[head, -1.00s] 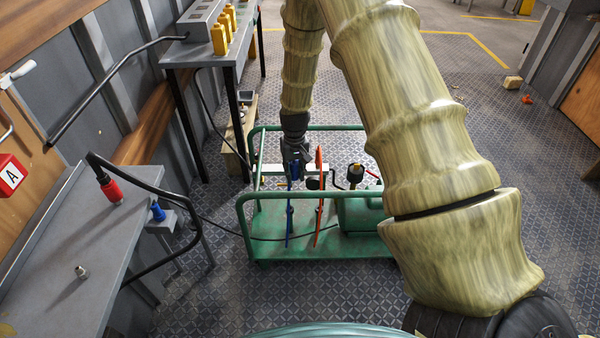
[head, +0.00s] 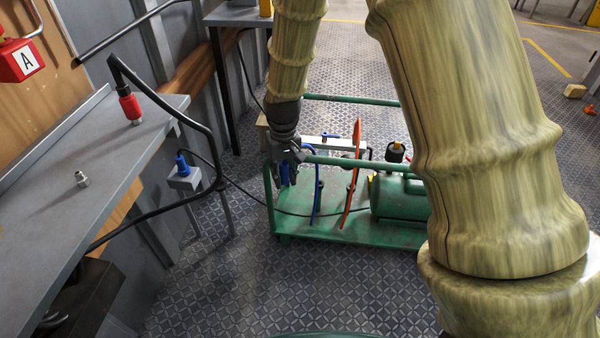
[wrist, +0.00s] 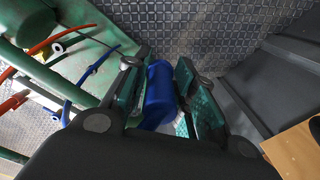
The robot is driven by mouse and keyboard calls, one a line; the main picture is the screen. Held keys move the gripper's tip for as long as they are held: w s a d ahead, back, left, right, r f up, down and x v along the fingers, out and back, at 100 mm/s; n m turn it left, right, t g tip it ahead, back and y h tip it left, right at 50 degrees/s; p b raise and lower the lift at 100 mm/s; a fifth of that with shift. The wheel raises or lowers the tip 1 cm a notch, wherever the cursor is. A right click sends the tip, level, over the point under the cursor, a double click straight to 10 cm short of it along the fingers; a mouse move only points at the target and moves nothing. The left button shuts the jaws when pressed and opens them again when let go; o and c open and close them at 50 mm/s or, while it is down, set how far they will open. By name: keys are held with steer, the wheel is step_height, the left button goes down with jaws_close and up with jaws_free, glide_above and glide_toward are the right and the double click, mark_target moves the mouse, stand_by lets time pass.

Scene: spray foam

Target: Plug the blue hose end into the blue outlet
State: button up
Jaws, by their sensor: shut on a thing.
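My gripper (head: 287,157) is at the cart's left end in the head view, closed around the blue hose end (head: 285,177). In the wrist view my gripper's fingers (wrist: 165,82) lie on both sides of the blue hose end (wrist: 158,97), which is a thick blue cylinder. The blue hose (head: 317,195) hangs on the green cart and arcs toward my gripper. The blue outlet (head: 182,163) stands upright on a small grey box beside the bench, left of my gripper and apart from it. The outlet is not clearly visible in the wrist view.
The green cart (head: 345,231) carries a tank (head: 398,199) and a red-orange hose (head: 351,195). A grey bench (head: 52,206) at left holds a red connector (head: 130,107) with a black hose and a small metal fitting (head: 82,179). Patterned floor lies open between bench and cart.

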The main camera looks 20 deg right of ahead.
steer(key=shift+n, duration=0.4)
steer(key=shift+s+a+f+b, duration=0.25)
steer(key=shift+s+a+b, duration=0.25)
steer(key=shift+a, duration=0.1)
steer(key=shift+s+a+f+b, duration=0.3)
steer(key=shift+s+a+b, duration=0.2)
steer(key=shift+a, duration=0.1)
steer(key=shift+s+a+f+b, duration=0.25)
steer(key=shift+s+a+b, duration=0.15)
steer(key=shift+a+b, duration=0.15)
